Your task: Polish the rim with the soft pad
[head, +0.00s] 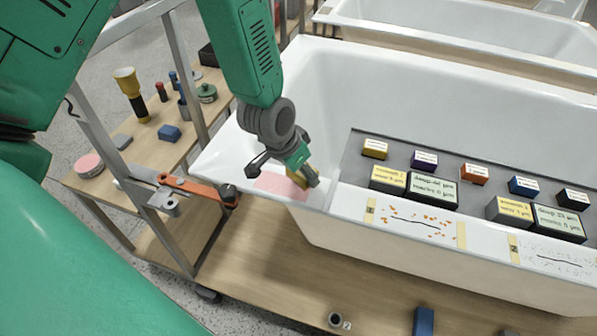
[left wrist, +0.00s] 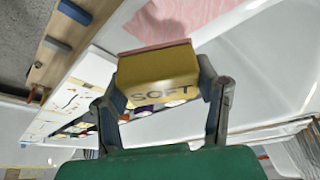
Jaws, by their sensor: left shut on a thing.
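My left gripper (head: 292,178) reaches down to the near left corner of the white bathtub (head: 330,228). It is shut on the soft pad, a yellow block marked SOFT (left wrist: 158,72) with a thin reddish layer on its far face. In the head view the gripper mostly hides the pad (head: 298,177). A pink patch (head: 279,185) lies on the tub's rim beside and under the gripper; it also shows in the left wrist view (left wrist: 180,22). I cannot tell whether the pad touches the rim. My right gripper is out of view.
A grey mat (head: 352,160) in the tub carries several labelled blocks. The front rim has taped sections, one with orange specks (head: 415,222). A metal frame with an orange lever (head: 195,189) stands left. A wooden bench (head: 150,150) holds a yellow-black torch (head: 130,90) and a pink-topped disc (head: 89,166).

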